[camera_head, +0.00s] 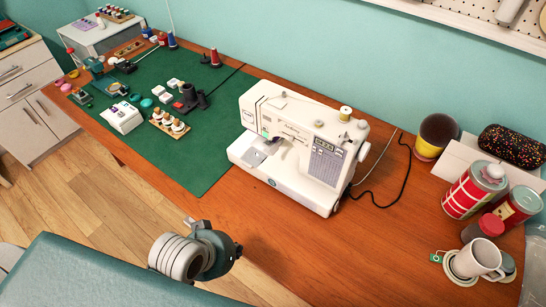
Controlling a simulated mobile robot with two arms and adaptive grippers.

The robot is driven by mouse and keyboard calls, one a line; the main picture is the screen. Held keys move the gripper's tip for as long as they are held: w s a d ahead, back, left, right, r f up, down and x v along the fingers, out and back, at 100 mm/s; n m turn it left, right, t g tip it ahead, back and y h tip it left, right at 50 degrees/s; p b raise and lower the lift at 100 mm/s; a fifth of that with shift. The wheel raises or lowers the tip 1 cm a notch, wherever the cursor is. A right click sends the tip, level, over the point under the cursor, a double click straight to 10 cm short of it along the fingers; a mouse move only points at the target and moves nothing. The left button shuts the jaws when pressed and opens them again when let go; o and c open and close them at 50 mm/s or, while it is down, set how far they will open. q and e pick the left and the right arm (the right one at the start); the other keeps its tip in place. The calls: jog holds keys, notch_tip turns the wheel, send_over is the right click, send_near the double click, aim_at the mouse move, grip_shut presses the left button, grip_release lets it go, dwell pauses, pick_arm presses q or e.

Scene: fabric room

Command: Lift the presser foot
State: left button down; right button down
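A white sewing machine (300,130) stands upright on the wooden table, with a thread spool (345,113) on top. Its needle and presser foot area (264,148) is under the left end of its head. The presser foot and its lever are too small to make out, so I cannot tell whether the foot is up or down. My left gripper (232,252) is low in the view, in front of the table's front edge and well apart from the machine. Its fingers do not show clearly. My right gripper is out of view.
A green cutting mat (205,150) with spools, boxes and small tools lies left of the machine. Red tins (474,190), a mug (478,259) and a dark pot (436,136) stand at the right. A black cable (402,178) runs behind the machine. The front table is clear.

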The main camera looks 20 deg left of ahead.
aim_at(267, 167)
pick_arm(q)
jog(key=w+d+n+t, duration=0.1)
jog(key=w, duration=0.1)
jog(key=w+d+n+h, duration=0.1)
jog(key=n, duration=0.1)
jog(key=w+n+t, duration=0.1)
jog(key=w+n, duration=0.1)
jog(key=shift+w+d+r+t+h, duration=0.3)
jog(key=shift+d+r+h, duration=0.05)
jog(key=shift+d+h, duration=0.05)
jog(key=w+n, duration=0.1)
jog(key=w+d+r+n+t, duration=0.1)
jog(key=w+n, duration=0.1)
jog(key=w+n+t, duration=0.1)
jog(key=n, duration=0.1)
jog(key=shift+w+d+r+h, duration=0.2)
jog(key=shift+w+r+h, duration=0.1)
jog(key=shift+r, duration=0.1)
jog(key=w+a+r+n+t+y, duration=0.2)
jog(key=w+a+r+n+t, duration=0.2)
jog(key=n, duration=1)
jog(key=shift+w+a+r+n+t, duration=0.45)
jog(key=shift+w+t, duration=0.55)
jog(key=shift+w, duration=0.6)
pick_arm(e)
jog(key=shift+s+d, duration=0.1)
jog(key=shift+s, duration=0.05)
pick_arm(q)
jog(key=shift+w+d+r, duration=0.1)
jog(key=shift+d, duration=0.05)
